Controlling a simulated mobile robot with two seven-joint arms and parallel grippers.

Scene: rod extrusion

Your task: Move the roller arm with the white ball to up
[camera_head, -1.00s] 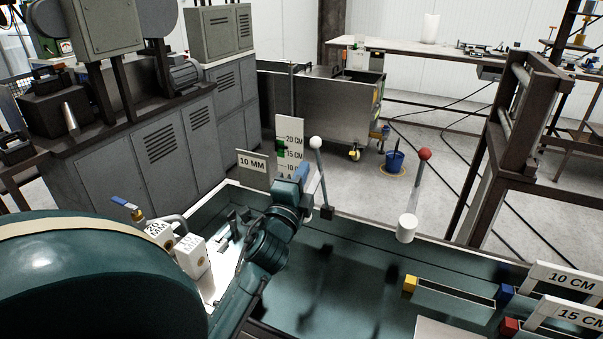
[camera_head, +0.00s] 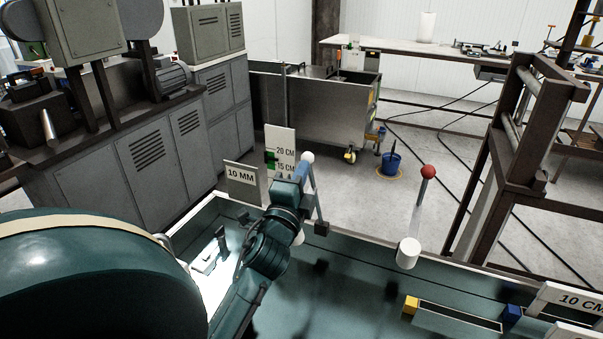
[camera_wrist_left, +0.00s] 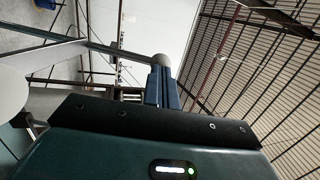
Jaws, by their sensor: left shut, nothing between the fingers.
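The roller arm with the white ball (camera_head: 307,158) stands nearly upright at the tank's far edge in the head view, its thin rod (camera_head: 313,195) leaning slightly. My left gripper (camera_head: 302,172) is shut and empty, its blue fingers at the upper rod just below the ball. In the left wrist view the fingertips (camera_wrist_left: 161,72) overlap the lower edge of the white ball (camera_wrist_left: 160,60); I cannot tell whether they touch. My forearm hides part of the arm's lower end. My right gripper is not in view.
A second roller arm with a red ball (camera_head: 428,171) and white roller (camera_head: 408,252) stands to the right. The green tank (camera_head: 350,270) lies below.

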